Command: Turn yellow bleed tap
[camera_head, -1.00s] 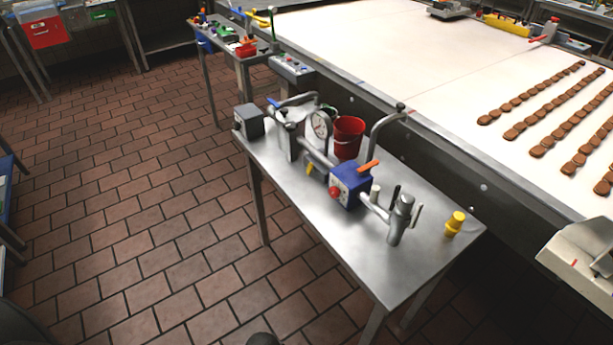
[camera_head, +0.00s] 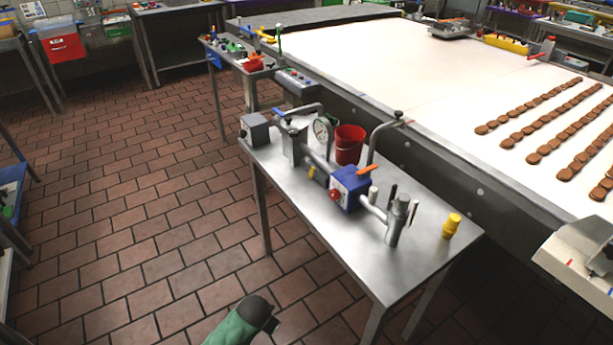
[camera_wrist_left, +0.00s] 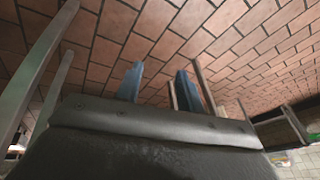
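A small yellow part (camera_head: 312,172), which may be the yellow bleed tap, hangs under the pipe assembly just below the round gauge (camera_head: 323,129). It is small and partly hidden, so I cannot tell its setting. The pipe assembly, with a blue box (camera_head: 350,188), stands on a steel table (camera_head: 330,240). My left arm, with a green sleeve and dark end, shows at the bottom of the head view, in front of the table and well apart from the assembly. In the left wrist view my left gripper (camera_wrist_left: 159,70) has two blue fingers apart, with nothing between them. My right gripper is not in view.
A yellow capped bottle (camera_head: 451,226) stands at the table's right end. A red bucket (camera_head: 349,145) stands behind the assembly. A wide white conveyor (camera_head: 400,80) with rows of brown biscuits lies behind the table. The tiled floor (camera_head: 130,220) at left is clear.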

